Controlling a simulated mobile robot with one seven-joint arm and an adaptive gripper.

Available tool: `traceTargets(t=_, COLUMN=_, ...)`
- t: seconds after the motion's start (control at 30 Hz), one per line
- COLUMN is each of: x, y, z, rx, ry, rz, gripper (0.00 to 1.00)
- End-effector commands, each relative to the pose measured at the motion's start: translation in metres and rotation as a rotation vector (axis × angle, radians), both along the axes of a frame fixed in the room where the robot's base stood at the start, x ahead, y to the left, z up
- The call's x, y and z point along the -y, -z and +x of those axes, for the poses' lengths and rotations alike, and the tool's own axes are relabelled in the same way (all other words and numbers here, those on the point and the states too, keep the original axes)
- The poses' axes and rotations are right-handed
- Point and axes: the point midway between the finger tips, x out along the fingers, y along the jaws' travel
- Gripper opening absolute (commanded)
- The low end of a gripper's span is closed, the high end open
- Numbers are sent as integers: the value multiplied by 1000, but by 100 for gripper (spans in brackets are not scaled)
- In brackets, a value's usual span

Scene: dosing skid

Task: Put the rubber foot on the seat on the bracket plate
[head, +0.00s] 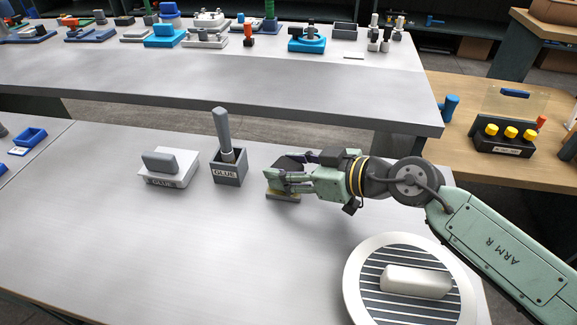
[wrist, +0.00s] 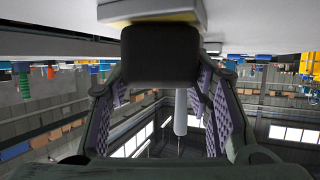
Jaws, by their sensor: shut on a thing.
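My gripper (head: 276,178) is over the bench and shut on the rubber foot. The rubber foot shows as a dark block (wrist: 160,52) between the finger pads in the wrist view. In the head view, the fingers mostly hide it. The bracket plate (head: 284,197) is a small yellowish piece on the bench, right under the fingers. In the wrist view, a pale plate with a yellow face (wrist: 150,12) lies against or very near the foot's far end. I cannot tell whether they touch. The seat is hidden.
A dark glue pot (head: 228,174) with an upright grey-handled brush stands just left of my gripper. A pale glue box (head: 168,176) with a grey-handled top is further left. A round striped tray (head: 362,262) holds a white block (head: 415,281) at the front right. The front-left bench is clear.

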Motion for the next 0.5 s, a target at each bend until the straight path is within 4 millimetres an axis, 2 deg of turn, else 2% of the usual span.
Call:
traceTargets(t=0.23, x=0, y=5, z=0, rx=-1, ry=0, rz=1, gripper=14)
traceTargets(t=0.27, x=0, y=3, z=0, rx=-1, ry=0, rz=1, gripper=48)
traceTargets(t=0.5, x=0, y=3, z=0, rx=-1, ry=0, rz=1, gripper=64)
